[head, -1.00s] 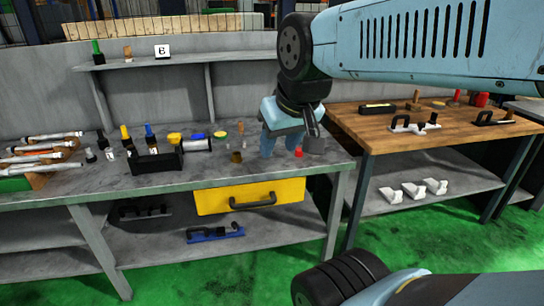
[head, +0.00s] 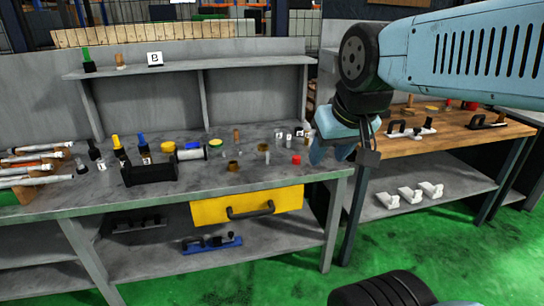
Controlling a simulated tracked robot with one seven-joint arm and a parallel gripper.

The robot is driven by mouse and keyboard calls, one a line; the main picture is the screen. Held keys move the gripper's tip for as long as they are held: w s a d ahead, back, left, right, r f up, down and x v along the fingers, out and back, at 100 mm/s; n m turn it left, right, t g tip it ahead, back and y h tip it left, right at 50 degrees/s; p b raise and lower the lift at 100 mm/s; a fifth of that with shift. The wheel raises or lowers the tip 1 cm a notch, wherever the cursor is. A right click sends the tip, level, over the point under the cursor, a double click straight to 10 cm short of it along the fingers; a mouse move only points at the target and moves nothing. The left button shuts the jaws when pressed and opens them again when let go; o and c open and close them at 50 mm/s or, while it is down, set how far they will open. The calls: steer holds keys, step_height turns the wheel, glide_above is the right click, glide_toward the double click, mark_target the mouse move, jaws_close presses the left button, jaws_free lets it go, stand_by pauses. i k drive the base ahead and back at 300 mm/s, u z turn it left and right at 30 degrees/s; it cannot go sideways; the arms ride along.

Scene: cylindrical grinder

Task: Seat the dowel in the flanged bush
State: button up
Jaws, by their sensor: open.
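My gripper (head: 340,152) hangs with its fingers apart and empty at the right end of the grey workbench (head: 200,185). Several small parts stand on the bench to its left. A brass-coloured ring-like part (head: 233,166) is near the bench's front, and a second brass-coloured part (head: 263,147) is behind it to the right; either may be the flanged bush. A small grey upright pin (head: 267,158) and a brown cylinder (head: 237,135) stand nearby. I cannot tell which is the dowel. No part is seen between my fingers.
A red part (head: 296,159) stands left of my gripper. A black holder (head: 150,172), yellow lid (head: 215,143) and several bottles stand further left. A yellow drawer (head: 246,206) is under the bench top. A wooden table (head: 460,133) is at right.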

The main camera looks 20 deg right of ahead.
mark_target(233, 165)
steer(key=z, duration=0.1)
steer(key=i, duration=1)
steer(key=u, duration=0.05)
